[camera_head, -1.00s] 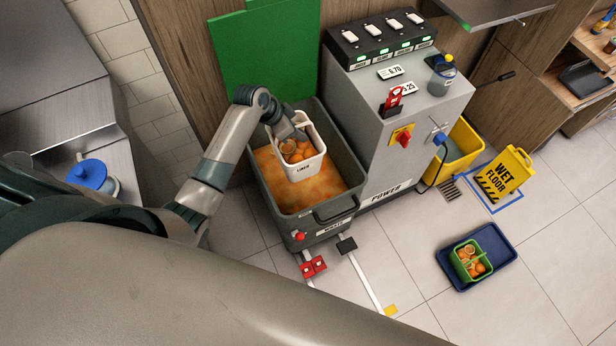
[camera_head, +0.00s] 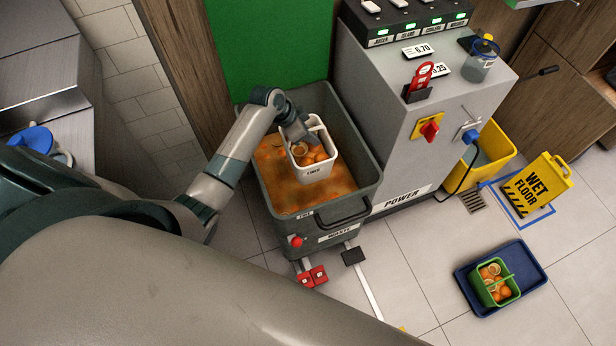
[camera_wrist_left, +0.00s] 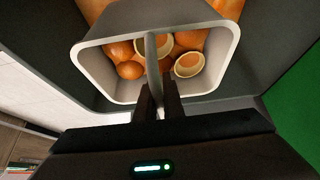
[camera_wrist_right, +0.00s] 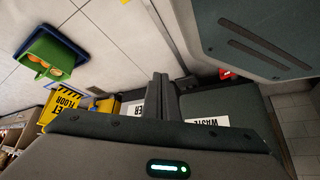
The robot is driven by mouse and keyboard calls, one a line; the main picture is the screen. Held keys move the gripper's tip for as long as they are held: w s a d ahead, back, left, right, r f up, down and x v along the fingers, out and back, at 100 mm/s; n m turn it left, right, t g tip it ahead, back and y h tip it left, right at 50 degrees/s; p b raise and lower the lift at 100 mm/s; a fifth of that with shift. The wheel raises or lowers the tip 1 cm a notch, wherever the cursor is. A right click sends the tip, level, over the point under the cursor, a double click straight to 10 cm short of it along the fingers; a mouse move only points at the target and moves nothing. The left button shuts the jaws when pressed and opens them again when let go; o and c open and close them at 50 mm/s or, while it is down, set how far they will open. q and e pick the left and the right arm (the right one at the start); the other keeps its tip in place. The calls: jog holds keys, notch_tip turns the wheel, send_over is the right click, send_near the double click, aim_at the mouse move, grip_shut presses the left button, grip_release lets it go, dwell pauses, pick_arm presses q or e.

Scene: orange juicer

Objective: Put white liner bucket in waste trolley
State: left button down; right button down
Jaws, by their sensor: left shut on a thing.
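The white liner bucket (camera_head: 314,172), with orange halves and peel in it, is upright inside the mouth of the grey waste trolley (camera_head: 370,185), over the orange pulp. I cannot tell whether it touches the pulp. My left gripper (camera_head: 296,132) is shut on the bucket's handle. In the left wrist view the fingers (camera_wrist_left: 159,98) pinch the handle bar (camera_wrist_left: 153,65) across the bucket (camera_wrist_left: 95,70). My right gripper (camera_wrist_right: 156,92) shows only in the right wrist view, its fingers together and empty, near the waste trolley (camera_wrist_right: 225,105).
The grey power cabinet (camera_head: 385,110) stands right of the trolley, a green panel (camera_head: 268,55) behind it. A yellow bucket (camera_head: 490,150), a wet floor sign (camera_head: 538,188) and a blue tray (camera_head: 530,275) with a green basket (camera_head: 484,293) are on the right.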

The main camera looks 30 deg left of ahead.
pick_arm(q)
jog(key=shift+w+f, duration=0.1)
jog(key=shift+f, duration=0.4)
pick_arm(e)
jog(key=shift+w+a+f, duration=0.15)
jog(key=shift+w+a, duration=0.1)
jog(key=shift+w, duration=0.3)
pick_arm(q)
jog(key=shift+f, duration=0.1)
send_over(315, 159)
jog(key=s, duration=0.1)
jog(key=f, duration=0.5)
jog(key=shift+a, duration=0.35)
jog(key=shift+f, duration=0.35)
pick_arm(e)
jog(key=shift+s+d+f, duration=0.1)
jog(key=shift+s+d, duration=0.05)
pick_arm(q)
jog(key=shift+f, duration=2.05)
pick_arm(e)
jog(key=shift+w, duration=0.25)
pick_arm(q)
jog(key=shift+f+b, duration=0.15)
jog(key=shift+b, duration=0.2)
pick_arm(e)
jog(key=shift+a, duration=0.2)
